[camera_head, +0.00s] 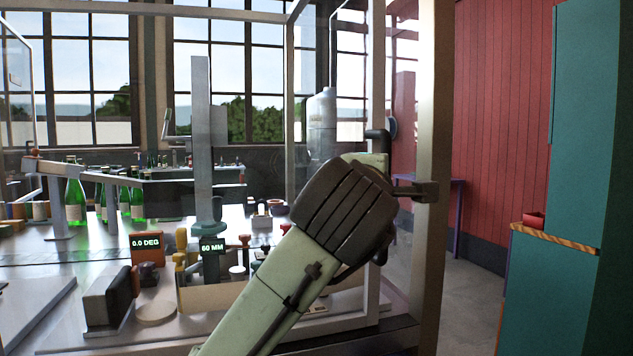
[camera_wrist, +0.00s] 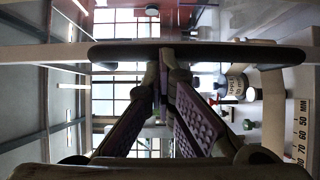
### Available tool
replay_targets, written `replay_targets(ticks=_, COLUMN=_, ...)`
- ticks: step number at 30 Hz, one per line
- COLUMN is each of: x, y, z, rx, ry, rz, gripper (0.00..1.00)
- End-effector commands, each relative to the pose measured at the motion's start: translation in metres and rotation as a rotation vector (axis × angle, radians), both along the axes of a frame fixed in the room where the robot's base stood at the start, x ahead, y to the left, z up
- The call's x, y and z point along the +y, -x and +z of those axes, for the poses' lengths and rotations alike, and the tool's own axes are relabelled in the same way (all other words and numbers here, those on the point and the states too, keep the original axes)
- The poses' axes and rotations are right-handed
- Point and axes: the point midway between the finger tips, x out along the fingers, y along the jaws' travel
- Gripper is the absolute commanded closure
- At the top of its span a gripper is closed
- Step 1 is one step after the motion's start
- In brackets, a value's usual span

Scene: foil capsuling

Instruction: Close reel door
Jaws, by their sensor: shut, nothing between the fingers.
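A clear panel in a pale metal frame, which looks like the reel door, stands at the right of the machine in the head view; its post (camera_head: 437,150) is upright. A dark handle fitting (camera_head: 424,191) sits on that post, beside my wrist. In the head view my arm covers part of the frame, and my fingertips cannot be made out. In the wrist view my gripper (camera_wrist: 162,80) is shut and empty, its ridged fingers meeting close to a long dark bar (camera_wrist: 230,54) that looks like the door handle. I cannot tell whether they touch. How far the door stands open is unclear.
Green bottles (camera_head: 76,195) stand at the left on the machine. An orange "0.0 DEG" display (camera_head: 147,248) and a "60 MM" display (camera_head: 212,246) stand on the worktop. A teal cabinet (camera_head: 590,150) is at the right. Grey floor (camera_head: 460,290) shows between door and cabinet.

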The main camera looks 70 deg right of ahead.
Motion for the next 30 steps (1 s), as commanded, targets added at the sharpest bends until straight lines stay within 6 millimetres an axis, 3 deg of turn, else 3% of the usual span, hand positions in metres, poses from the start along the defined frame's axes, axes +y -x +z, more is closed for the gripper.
replay_targets(ticks=3, x=-0.021, y=0.024, z=-0.002, rx=0.004, ry=-0.007, rz=-0.001, gripper=1.0)
replay_targets(ticks=11, x=-0.044, y=0.051, z=-0.001, rx=0.004, ry=-0.006, rz=0.006, gripper=1.0)
replay_targets(ticks=30, x=-0.049, y=0.056, z=-0.001, rx=0.003, ry=-0.003, rz=0.008, gripper=1.0)
